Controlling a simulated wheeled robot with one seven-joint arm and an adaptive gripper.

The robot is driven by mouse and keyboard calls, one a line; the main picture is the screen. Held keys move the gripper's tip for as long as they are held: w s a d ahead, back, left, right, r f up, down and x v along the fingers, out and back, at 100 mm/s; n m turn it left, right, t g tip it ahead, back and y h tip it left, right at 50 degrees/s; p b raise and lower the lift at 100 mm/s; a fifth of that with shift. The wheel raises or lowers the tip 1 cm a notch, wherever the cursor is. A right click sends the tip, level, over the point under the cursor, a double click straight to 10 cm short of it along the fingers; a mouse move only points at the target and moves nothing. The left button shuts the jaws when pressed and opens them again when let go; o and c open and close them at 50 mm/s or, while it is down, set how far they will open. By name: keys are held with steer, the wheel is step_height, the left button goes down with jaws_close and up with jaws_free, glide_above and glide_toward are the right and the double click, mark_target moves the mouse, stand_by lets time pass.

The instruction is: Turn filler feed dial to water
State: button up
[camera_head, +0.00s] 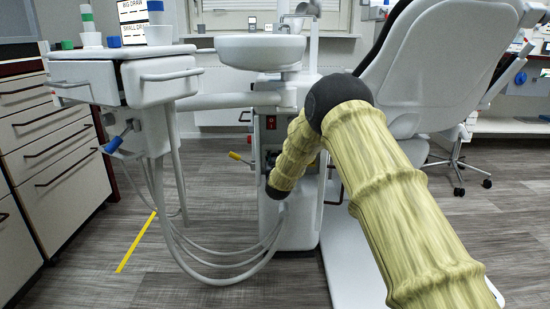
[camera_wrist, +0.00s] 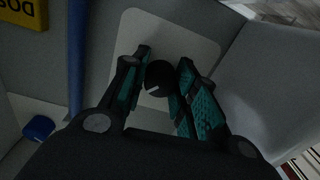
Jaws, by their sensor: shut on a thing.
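In the wrist view, a round black dial (camera_wrist: 158,76) with a light notch mark sits on a pale rounded plate (camera_wrist: 195,35). My gripper (camera_wrist: 164,62) has its teal-padded fingers on either side of the dial and is shut on it. The fingers hide part of the dial's sides, and I cannot read any setting labels. In the head view my arm reaches to the front of the white dental unit column (camera_head: 300,220); the gripper's fingers and the dial cannot be made out there.
A yellow label (camera_wrist: 25,12), a blue tube (camera_wrist: 77,55) and a blue piece (camera_wrist: 38,128) lie left of the dial in the wrist view. The head view shows a round basin (camera_head: 260,52), an instrument tray unit (camera_head: 125,80), hanging hoses (camera_head: 220,268) and a dental chair (camera_head: 430,60).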

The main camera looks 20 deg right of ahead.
steer(key=n+p, duration=0.2)
steer(key=p, duration=0.1)
steer(key=n+p, duration=0.2)
steer(key=p, duration=0.1)
steer(key=shift+r+p, duration=0.3)
steer(key=n+p, duration=0.4)
steer(key=shift+a+f, duration=0.1)
steer(key=shift+c, duration=0.2)
steer(key=n+p, duration=0.2)
steer(key=n, duration=0.2)
steer(key=shift+f+n, duration=0.15)
steer(key=shift+n, duration=0.15)
steer(key=n, duration=0.4)
steer(key=o, duration=1.1)
steer(key=shift+c, duration=0.2)
